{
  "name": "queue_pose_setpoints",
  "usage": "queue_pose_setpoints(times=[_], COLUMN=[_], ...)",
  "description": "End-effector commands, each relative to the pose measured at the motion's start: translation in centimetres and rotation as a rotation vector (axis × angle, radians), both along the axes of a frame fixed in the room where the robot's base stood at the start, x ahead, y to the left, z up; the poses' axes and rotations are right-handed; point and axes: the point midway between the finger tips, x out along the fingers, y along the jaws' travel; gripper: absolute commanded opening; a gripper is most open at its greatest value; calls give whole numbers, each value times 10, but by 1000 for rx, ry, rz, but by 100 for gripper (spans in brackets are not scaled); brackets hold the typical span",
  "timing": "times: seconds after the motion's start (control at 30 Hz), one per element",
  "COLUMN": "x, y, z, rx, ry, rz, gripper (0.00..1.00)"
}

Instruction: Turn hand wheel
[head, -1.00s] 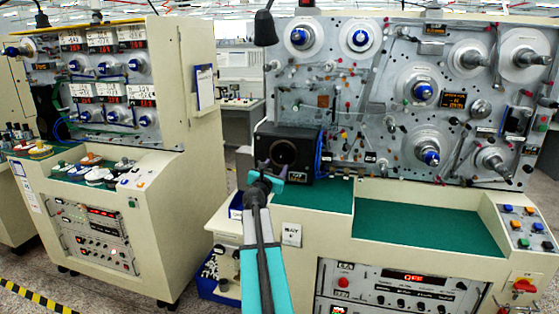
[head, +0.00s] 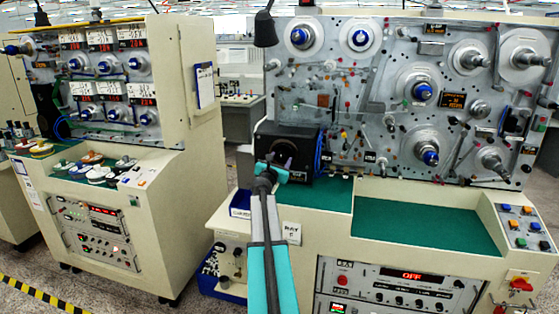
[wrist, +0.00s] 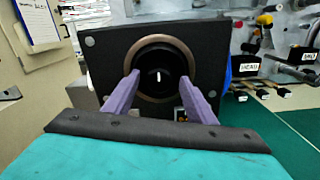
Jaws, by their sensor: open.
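The hand wheel is a dark round knob (wrist: 158,62) with a bronze-brown ring and a short white upright mark at its middle. It is set in the face of a black box (wrist: 105,60). In the head view the wheel (head: 284,148) is partly hidden behind my gripper (head: 276,163). In the wrist view my gripper (wrist: 160,80) is open, its two purple fingers pointing at the wheel, one overlapping each side of the ring. Nothing is between the fingers. I cannot tell whether the fingertips touch the wheel.
The black box stands at the left end of a green bench top (head: 420,225), which is otherwise clear. Behind it a grey panel (head: 340,110) carries several spindles and levers. A blue bin (head: 240,203) is left of my arm. A second cabinet (head: 150,215) stands at left.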

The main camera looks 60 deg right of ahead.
Motion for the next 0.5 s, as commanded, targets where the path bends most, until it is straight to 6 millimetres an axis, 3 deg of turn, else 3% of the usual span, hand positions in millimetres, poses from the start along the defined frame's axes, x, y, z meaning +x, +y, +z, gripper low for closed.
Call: queue_pose_setpoints(times=[0.3, 0.5], x=[0, 0], y=[-1, -1], z=[0, 0], rx=[0, 0], ry=[0, 0], rz=[0, -1], gripper=[51, 19])
